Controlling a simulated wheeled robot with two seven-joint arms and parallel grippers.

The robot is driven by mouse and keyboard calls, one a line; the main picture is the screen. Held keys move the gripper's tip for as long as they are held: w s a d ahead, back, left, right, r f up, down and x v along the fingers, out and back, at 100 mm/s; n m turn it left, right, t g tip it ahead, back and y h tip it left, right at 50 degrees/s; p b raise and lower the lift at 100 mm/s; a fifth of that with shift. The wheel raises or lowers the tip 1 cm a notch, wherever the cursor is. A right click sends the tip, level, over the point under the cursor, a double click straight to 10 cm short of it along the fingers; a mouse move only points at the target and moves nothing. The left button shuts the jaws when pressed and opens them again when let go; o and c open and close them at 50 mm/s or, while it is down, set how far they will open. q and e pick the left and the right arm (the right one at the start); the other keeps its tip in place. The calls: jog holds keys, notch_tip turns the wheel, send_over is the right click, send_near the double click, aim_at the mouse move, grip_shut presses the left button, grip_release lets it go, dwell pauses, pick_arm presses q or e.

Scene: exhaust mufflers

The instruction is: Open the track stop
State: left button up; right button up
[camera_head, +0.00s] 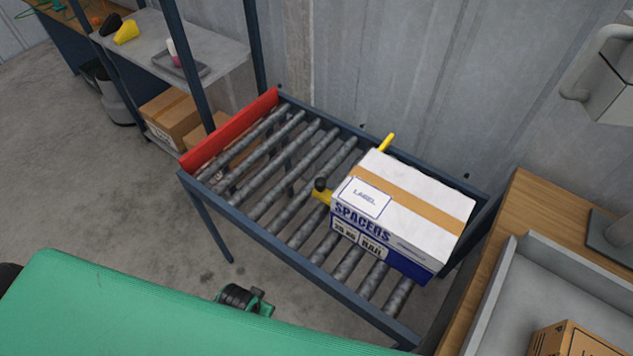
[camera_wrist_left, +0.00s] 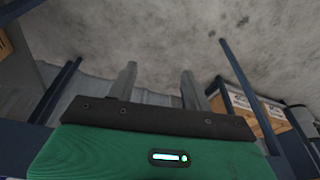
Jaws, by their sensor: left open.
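The track stop shows as a yellow bar in the head view. Its near end (camera_head: 321,197) carries a black knob (camera_head: 320,184), and its far end (camera_head: 387,143) sticks up behind the box. The middle of the bar is hidden by the white and blue SPACERS box (camera_head: 411,196), which stands on the rollers right against it. The bar seems to lie across the roller track (camera_head: 222,203). My left gripper (camera_wrist_left: 158,72) shows only in its wrist view, fingers apart with nothing between them. The stop cannot be made out there. My right gripper is in neither view.
A red end plate (camera_head: 232,133) closes the track's left end; the rollers between it and the stop are bare. A wooden bench (camera_head: 511,205) with a grey tray (camera_head: 497,296) stands at the right. A shelf (camera_head: 200,44) stands at the back left. A wall runs behind the track.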

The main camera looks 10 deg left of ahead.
pick_arm(q)
notch_tip(320, 180, up, 17)
jog(key=w+d+t, duration=0.1)
jog(key=w+t, duration=0.1)
jog(key=w, duration=0.1)
jog(key=t+h+p, duration=0.2)
jog(key=t+h, duration=0.1)
jog(key=t, duration=0.5)
send_near(318, 185)
jog(key=shift+m, duration=0.3)
jog(key=x, duration=1.1)
jog(key=shift+w+f, duration=0.2)
jog(key=shift+w, duration=0.05)
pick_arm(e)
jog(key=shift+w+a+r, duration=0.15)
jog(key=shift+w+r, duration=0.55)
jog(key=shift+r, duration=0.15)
pick_arm(q)
grip_shut()
jog(key=shift+r, duration=0.1)
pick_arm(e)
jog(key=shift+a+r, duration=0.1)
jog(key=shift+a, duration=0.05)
